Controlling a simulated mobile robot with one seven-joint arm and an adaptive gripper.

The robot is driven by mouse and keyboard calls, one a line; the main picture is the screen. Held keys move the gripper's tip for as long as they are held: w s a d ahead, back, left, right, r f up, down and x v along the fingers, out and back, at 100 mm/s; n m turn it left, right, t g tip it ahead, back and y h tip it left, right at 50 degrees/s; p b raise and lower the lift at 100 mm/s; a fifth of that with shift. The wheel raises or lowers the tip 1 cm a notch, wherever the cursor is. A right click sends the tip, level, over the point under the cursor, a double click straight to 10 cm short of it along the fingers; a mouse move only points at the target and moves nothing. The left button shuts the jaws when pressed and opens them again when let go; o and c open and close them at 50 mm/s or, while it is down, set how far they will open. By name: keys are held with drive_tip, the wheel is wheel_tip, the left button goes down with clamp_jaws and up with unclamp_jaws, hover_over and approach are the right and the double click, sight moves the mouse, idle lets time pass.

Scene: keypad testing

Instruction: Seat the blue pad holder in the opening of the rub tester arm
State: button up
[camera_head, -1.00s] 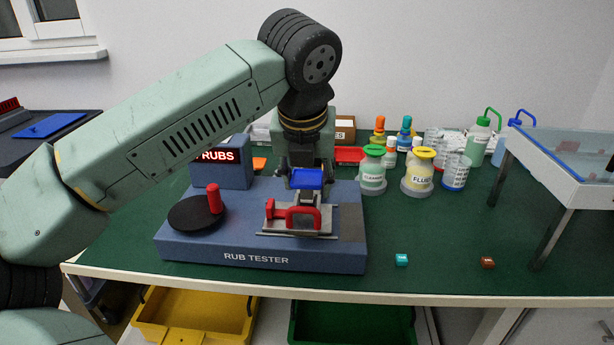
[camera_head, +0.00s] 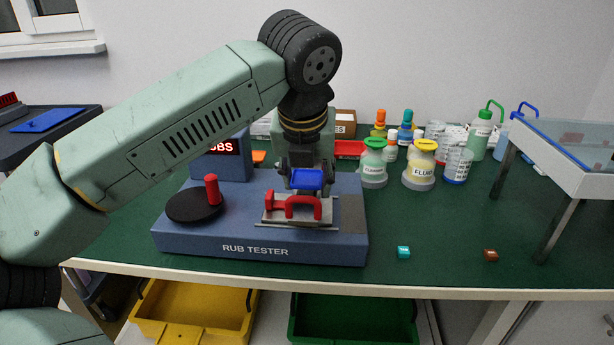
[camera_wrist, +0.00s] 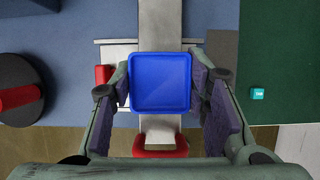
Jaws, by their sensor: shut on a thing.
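The blue pad holder (camera_head: 307,179) is a square blue piece held above the rub tester (camera_head: 258,250). In the wrist view, the blue pad holder (camera_wrist: 160,82) sits between the finger pads of my gripper (camera_wrist: 162,90), which is shut on it. The arm's opening is hidden under the holder, so I cannot tell whether the holder touches the arm.
A black turntable with a red knob (camera_head: 211,190) is left of the clamp. Bottles (camera_head: 420,165) stand behind at right.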

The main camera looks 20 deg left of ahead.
drive_tip(key=shift+f, duration=0.2)
drive_tip(key=o, duration=1.3)
